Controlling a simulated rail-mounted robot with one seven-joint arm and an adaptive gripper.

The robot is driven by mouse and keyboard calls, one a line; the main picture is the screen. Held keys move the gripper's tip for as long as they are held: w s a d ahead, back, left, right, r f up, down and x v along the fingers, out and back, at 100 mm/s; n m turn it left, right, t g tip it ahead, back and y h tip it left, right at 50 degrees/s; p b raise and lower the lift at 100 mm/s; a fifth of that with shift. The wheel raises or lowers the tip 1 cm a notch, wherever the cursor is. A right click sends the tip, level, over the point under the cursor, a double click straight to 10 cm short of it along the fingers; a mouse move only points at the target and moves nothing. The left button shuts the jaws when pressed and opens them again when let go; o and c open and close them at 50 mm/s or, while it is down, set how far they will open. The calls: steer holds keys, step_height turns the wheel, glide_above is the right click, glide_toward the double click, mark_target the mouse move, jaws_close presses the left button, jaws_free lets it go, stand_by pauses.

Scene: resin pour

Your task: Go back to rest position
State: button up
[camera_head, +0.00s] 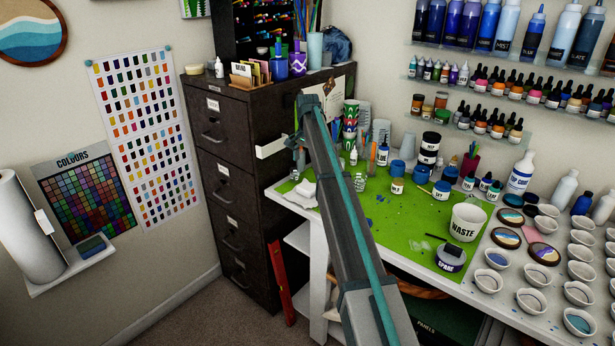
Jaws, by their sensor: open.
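My arm (345,225), grey with a teal stripe, reaches from the bottom edge up and left across the near end of the workbench. Its far end (308,104) stands in front of the dark filing cabinet (237,195). I cannot make out my gripper's fingers; they are out of sight or hidden behind the arm. The workbench has a green mat (405,222), partly covered by the arm. On it stand a white WASTE cup (467,222) and a dark-lidded SPARE jar (451,258).
Jars and small bottles crowd the mat's back edge. Rows of white cups (578,271) and round painted pieces (506,238) fill the bench's right side. Wall shelves (480,62) hold bottles. Some floor (225,312) is clear before the cabinet.

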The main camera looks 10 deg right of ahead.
steer(key=shift+r, duration=0.8)
